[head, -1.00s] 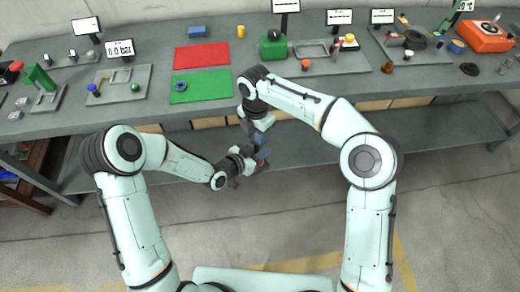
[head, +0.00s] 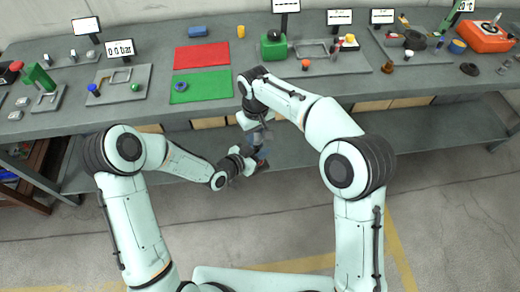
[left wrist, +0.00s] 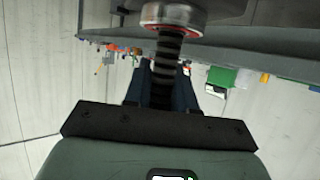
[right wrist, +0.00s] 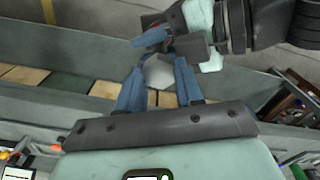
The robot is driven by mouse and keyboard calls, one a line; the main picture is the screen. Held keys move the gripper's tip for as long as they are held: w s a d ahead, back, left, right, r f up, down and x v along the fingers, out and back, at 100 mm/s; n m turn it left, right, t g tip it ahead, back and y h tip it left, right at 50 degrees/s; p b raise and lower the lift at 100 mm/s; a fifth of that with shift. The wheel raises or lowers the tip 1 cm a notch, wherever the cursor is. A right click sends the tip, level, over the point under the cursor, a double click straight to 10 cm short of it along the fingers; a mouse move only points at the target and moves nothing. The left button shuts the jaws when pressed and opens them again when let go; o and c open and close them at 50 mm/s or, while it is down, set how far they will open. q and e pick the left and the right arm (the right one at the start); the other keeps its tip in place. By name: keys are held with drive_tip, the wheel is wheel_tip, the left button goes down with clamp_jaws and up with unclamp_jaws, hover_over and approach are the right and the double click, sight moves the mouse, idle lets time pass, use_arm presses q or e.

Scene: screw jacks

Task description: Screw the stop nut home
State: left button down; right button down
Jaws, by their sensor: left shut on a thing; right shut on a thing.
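My left gripper (left wrist: 163,80) is shut around a dark threaded screw (left wrist: 168,55). At the top of the left wrist view, a round metal piece with a red ring (left wrist: 174,14) sits on this screw. My right gripper (right wrist: 159,82) is shut on a pale grey, faceted piece (right wrist: 158,72), which looks like the stop nut. My left gripper's blue fingers also show just beyond it in the right wrist view (right wrist: 165,35). In the head view the two grippers meet in front of the bench, left gripper (head: 254,162) below right. I cannot tell how far the nut is along the screw.
The grey bench (head: 225,119) runs behind the grippers, with a lower shelf (head: 420,140). On it are a green mat (head: 205,92) with a blue ring (head: 181,86), a red mat (head: 202,55), a green block (head: 273,49) and several stations. Floor is clear in front.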

use_arm(q)
drive_tip(key=shift+d+r, duration=0.1)
drive_tip(key=shift+r, duration=0.05)
use_arm(e)
drive_tip(key=c, duration=0.7)
unclamp_jaws()
drive_tip(key=shift+r, duration=2.25)
drive_tip(key=shift+r, duration=1.75)
drive_tip(key=shift+f, duration=4.05)
